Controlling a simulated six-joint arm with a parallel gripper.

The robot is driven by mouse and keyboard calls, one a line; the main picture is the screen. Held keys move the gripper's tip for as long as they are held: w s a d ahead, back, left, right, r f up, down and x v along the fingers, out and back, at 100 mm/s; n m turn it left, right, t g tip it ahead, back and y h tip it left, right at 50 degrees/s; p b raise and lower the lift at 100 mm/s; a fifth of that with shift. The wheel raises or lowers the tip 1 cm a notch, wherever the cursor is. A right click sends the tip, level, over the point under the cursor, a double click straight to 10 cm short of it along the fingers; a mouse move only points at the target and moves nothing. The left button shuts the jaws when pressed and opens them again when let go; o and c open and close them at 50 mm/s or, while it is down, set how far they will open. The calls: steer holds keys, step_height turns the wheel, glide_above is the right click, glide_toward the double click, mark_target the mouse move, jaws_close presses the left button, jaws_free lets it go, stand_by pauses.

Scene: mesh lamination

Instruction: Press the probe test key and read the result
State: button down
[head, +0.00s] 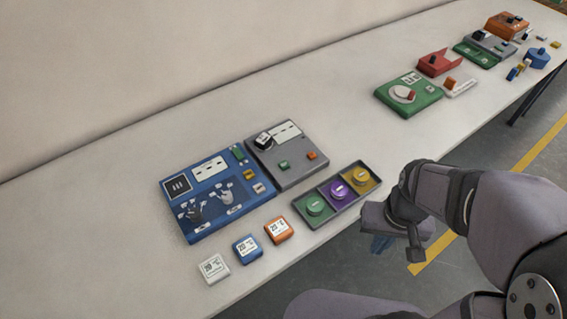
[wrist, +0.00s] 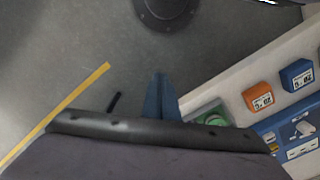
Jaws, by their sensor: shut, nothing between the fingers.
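A blue panel (head: 190,234) lies flat on the table with a dark square, a white display strip and several small keys. A grey panel (head: 290,178) beside it has a white display strip, a black knob-like part (head: 264,140), a green key (head: 284,165) and an orange key (head: 311,155). The lettering is too small to read, so I cannot tell which is the probe test key. My gripper (head: 382,244) is off the table's front edge, right of the panels, with its blue fingers shut and empty. The fingers also show in the wrist view (wrist: 160,90), pointing over floor.
A dark tray (head: 300,214) with green, purple and yellow discs lies nearest my gripper. White (head: 213,269), blue (head: 247,248) and orange (head: 278,230) blocks with number labels line the front edge. More devices, including a green one (head: 425,104), stand further right. The table between is clear.

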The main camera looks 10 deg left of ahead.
steer(key=s+a+r+n+g+h+p, duration=0.1)
steer(key=s+a+r+n+g+p, duration=0.45)
steer(key=p, duration=0.75)
steer(key=w+a+f+m+t+p, duration=0.1)
steer(key=w+a+m, duration=0.1)
steer(key=a, duration=0.1)
steer(key=w+a+f+m+t+p, duration=0.1)
steer(key=w+a+t, duration=0.1)
steer(key=a, duration=0.1)
steer(key=w+a+f+m+t+y+p, duration=0.1)
steer(key=w+a+f+m+t, duration=0.1)
steer(key=w+a, duration=0.1)
steer(key=shift+a+m, duration=0.35)
steer(key=shift+a, duration=0.2)
steer(key=w+a+m, duration=0.1)
steer(key=w+m+t, duration=0.1)
steer(key=w, duration=0.1)
steer(key=w+a+m+t+y, duration=0.1)
steer(key=shift+w+a+m, duration=0.3)
steer(key=shift+w, duration=0.1)
steer(key=w+a+r+m+t+y, duration=0.1)
steer(key=w+a+r+m+t, duration=0.2)
steer(key=w+m, duration=0.4)
steer(key=w+a+r+m+t+y, duration=0.2)
steer(key=w+m, duration=0.4)
steer(key=m, duration=0.4)
step_height(320, 180, up, 3)
steer(key=shift+w+a+f+m+t, duration=0.2)
steer(key=shift+w+a+m+t, duration=0.2)
steer(key=shift+a+t, duration=0.35)
